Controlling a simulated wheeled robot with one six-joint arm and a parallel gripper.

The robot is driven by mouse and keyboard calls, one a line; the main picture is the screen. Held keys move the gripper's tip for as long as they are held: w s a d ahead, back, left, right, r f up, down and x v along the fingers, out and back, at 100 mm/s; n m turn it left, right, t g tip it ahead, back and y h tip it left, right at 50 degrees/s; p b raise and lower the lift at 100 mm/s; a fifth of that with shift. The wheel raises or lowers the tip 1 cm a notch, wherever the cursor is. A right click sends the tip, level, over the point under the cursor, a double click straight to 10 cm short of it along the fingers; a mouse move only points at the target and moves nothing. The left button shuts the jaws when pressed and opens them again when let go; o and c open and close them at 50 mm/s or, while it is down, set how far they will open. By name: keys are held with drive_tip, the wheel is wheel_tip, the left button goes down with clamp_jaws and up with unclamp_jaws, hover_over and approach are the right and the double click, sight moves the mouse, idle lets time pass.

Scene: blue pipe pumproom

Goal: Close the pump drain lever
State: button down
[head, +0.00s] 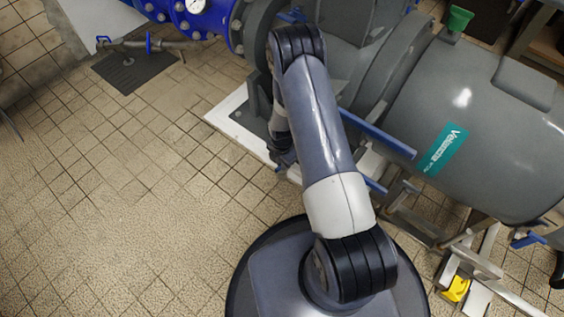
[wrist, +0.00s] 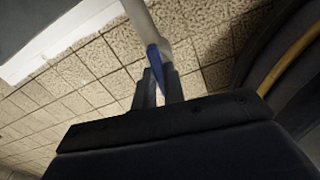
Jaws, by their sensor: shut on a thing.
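In the wrist view my gripper (wrist: 160,88) is shut on a blue lever (wrist: 156,62), which lies between its two grey fingers. A pale grey pipe (wrist: 143,18) runs up from the lever toward the top edge. The lower part of the lever is hidden by the fingers. In the head view my arm reaches down beside the grey pump, and my gripper and the held lever are hidden behind it.
The large grey pump and motor (head: 480,130) fills the right side. Blue bars (head: 375,133) stick out near my arm. A blue pipe (head: 205,20) and a floor drain (head: 130,68) are at the upper left. A yellow object (head: 456,289) lies lower right. Tiled floor (head: 130,200) on the left is clear.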

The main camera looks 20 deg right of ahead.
drive_tip(key=shift+m, duration=0.3)
drive_tip(key=m+b, duration=0.1)
drive_tip(key=m, duration=0.1)
drive_tip(key=shift+m, duration=0.4)
drive_tip(key=m+b, duration=0.1)
drive_tip(key=m, duration=0.7)
drive_tip(key=shift+m+b, duration=0.35)
drive_tip(key=shift+m, duration=2.05)
drive_tip(key=c, duration=1.5)
unclamp_jaws()
